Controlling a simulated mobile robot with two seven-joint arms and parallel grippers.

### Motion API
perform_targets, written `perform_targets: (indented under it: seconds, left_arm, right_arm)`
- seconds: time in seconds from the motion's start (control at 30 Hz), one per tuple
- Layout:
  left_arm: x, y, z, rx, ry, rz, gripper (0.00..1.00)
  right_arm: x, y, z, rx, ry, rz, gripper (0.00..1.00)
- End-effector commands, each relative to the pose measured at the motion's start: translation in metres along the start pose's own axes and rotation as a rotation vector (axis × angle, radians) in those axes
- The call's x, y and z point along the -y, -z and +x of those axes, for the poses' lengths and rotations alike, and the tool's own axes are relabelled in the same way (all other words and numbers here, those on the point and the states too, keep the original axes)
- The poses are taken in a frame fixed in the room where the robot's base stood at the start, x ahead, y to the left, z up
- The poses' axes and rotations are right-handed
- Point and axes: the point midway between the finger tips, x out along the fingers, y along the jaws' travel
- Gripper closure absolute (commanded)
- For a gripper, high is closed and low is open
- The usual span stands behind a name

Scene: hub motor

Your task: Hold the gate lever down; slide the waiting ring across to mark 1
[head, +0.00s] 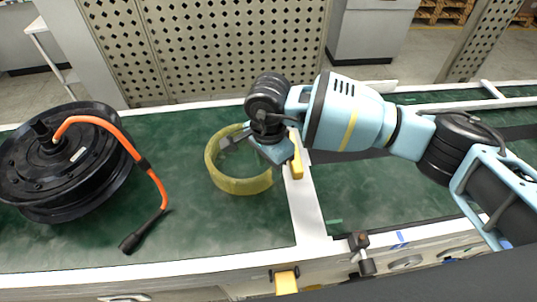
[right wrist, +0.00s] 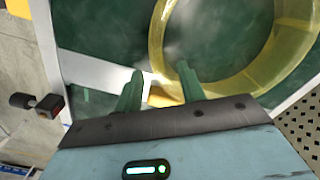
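The waiting ring (head: 240,186) is a translucent yellow hoop lying on the green belt left of the white divider. It also shows in the right wrist view (right wrist: 288,72). My right gripper (head: 233,139) is low at the ring's far side, partly covering it. In the right wrist view its two fingers (right wrist: 160,88) are apart, with one overlapping the ring's edge; I cannot tell whether they touch it. A yellow block (head: 297,165) sits on the divider. A yellow tab, perhaps the gate lever (head: 286,281), sticks out at the bench front. My left gripper is not in view.
A black hub motor (head: 60,165) with an orange cable (head: 125,140) and dark plug lies at the left. The white divider (head: 309,215) separates the two green areas. A dark knobbed fitting (head: 361,252) stands at the front edge. The right-hand belt (head: 365,200) is clear.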

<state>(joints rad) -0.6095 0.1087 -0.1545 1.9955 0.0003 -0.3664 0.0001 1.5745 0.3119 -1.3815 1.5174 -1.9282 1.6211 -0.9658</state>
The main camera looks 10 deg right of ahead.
Motion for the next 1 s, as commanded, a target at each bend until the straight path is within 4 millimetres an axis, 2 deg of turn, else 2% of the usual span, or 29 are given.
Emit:
perform_targets:
  seconds: [0.1, 0.3, 0.5, 0.73, 1.0]
  left_arm:
    - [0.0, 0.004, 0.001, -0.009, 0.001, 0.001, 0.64]
    - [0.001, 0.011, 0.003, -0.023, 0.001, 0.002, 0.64]
    - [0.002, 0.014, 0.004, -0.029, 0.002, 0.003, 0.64]
    - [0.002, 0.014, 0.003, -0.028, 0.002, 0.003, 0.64]
    - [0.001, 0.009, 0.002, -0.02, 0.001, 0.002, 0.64]
  right_arm:
    - [0.0, -0.001, 0.018, 0.001, -0.001, 0.0, 0.6]
    - [0.0, -0.001, 0.04, 0.001, 0.0, 0.0, 0.6]
    - [0.0, -0.001, 0.048, 0.001, 0.0, 0.0, 0.6]
    - [0.0, -0.001, 0.048, 0.001, 0.0, 0.0, 0.6]
    - [0.0, 0.0, 0.048, 0.001, 0.001, 0.0, 0.96]
